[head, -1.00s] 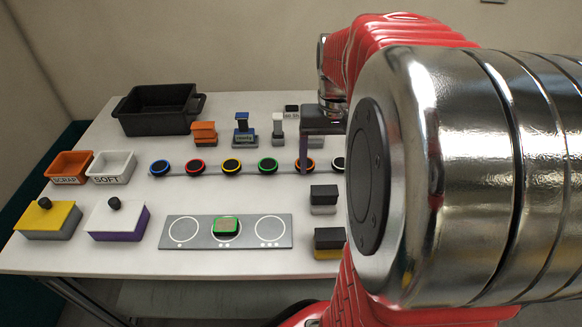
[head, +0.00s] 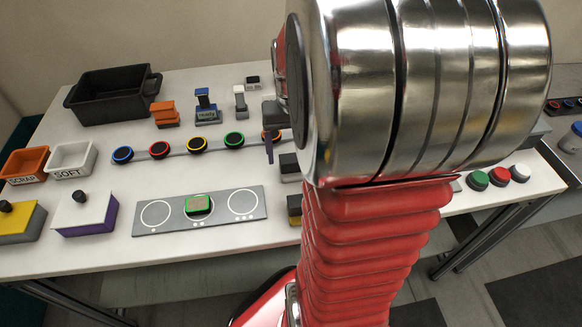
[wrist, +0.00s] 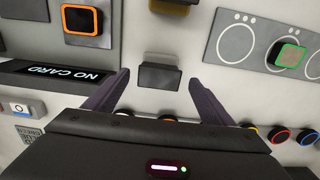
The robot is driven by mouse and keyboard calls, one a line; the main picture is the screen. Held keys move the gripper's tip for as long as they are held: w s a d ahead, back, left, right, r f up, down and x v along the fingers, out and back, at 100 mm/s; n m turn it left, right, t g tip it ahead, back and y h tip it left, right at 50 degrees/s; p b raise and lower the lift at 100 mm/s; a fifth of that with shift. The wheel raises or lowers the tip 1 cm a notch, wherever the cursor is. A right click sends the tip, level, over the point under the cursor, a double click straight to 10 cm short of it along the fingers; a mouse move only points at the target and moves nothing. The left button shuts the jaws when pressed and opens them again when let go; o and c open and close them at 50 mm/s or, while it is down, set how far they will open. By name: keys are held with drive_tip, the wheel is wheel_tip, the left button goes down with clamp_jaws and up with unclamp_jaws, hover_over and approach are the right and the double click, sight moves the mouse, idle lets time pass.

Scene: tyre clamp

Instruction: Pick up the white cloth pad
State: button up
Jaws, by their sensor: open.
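A white-topped block with a purple base and a black knob (head: 88,211) sits at the front left of the table in the head view. It may be the white cloth pad, but I cannot tell that it is cloth. It does not show in the wrist view. My gripper (wrist: 158,84) is open, its two dark fingers apart and empty. In the head view my gripper (head: 268,150) is partly hidden by my arm, near the orange ring and well right of the white-topped block. A dark block (wrist: 159,77) shows beyond and between the fingertips in the wrist view.
A yellow-topped block (head: 14,222) stands left of the white-topped one. SCRAP (head: 24,178) and SOFT (head: 71,175) trays lie behind them. A grey plate (head: 245,212) holds a green-edged piece (head: 198,205). A black bin (head: 110,115) stands at the back left.

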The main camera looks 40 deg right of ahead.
sight(292, 157)
drive_tip(key=shift+f, duration=1.6)
drive_tip(key=shift+c, duration=0.2)
drive_tip(key=c, duration=1.2)
drive_tip(key=shift+r, duration=0.1)
wheel_tip(292, 157, up, 10)
